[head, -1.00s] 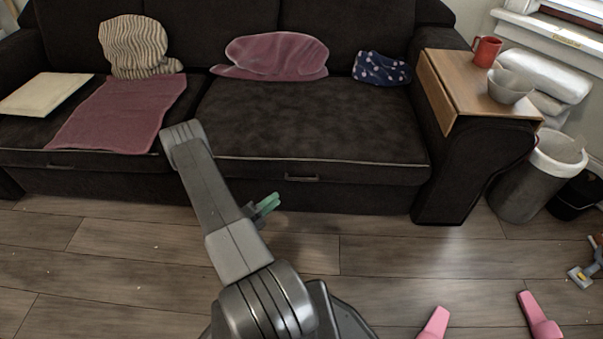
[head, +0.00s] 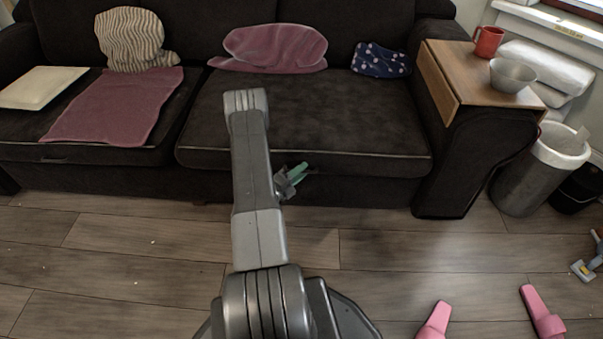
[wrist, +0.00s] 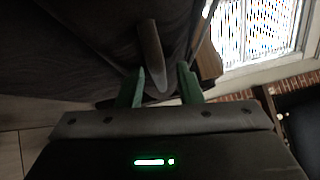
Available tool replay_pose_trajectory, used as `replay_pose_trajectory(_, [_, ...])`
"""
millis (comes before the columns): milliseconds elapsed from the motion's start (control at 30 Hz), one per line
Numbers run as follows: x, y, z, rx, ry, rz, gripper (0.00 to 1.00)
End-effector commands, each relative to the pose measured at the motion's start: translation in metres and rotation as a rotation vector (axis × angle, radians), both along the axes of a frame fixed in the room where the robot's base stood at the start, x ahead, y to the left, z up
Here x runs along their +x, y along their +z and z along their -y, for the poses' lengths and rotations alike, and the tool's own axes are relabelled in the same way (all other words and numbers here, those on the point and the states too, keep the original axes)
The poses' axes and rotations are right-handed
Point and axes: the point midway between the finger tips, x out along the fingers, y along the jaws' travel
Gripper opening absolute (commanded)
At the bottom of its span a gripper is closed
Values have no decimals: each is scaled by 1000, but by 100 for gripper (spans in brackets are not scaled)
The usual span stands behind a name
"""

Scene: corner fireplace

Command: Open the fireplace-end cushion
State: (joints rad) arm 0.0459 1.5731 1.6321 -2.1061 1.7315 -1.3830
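The sofa has two seat cushions: the left one (head: 35,135) and the right one (head: 330,120). No fireplace shows, so I cannot tell from the head view which is the fireplace-end one. My gripper (head: 299,173), with green fingertips, is at the right cushion's front edge, where it hides the handle. In the wrist view my gripper (wrist: 160,85) is open, with a grey handle-like bar (wrist: 150,50) ahead of and partly between its fingertips. I cannot tell whether they touch it. The right cushion lies flat and level.
A pink cloth (head: 120,105) and a cream board (head: 40,88) lie on the left cushion. Pillows line the back. A wooden armrest tray (head: 455,70) holds a red mug (head: 488,41) and a bowl (head: 512,75). Pink slippers (head: 436,322) and a bin (head: 530,180) are on the floor right.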

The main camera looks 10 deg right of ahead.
Motion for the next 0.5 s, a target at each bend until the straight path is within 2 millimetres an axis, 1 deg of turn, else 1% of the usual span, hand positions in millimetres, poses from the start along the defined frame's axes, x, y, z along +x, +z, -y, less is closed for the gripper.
replay_pose_trajectory(100, [2,1,5,0,-1,-1,32])
replay_pose_trajectory(367, [3,1,5,0,0,-1,32])
replay_pose_trajectory(467, [3,1,5,0,0,-1,15])
replay_pose_trajectory(500, [3,1,5,0,0,-1,7])
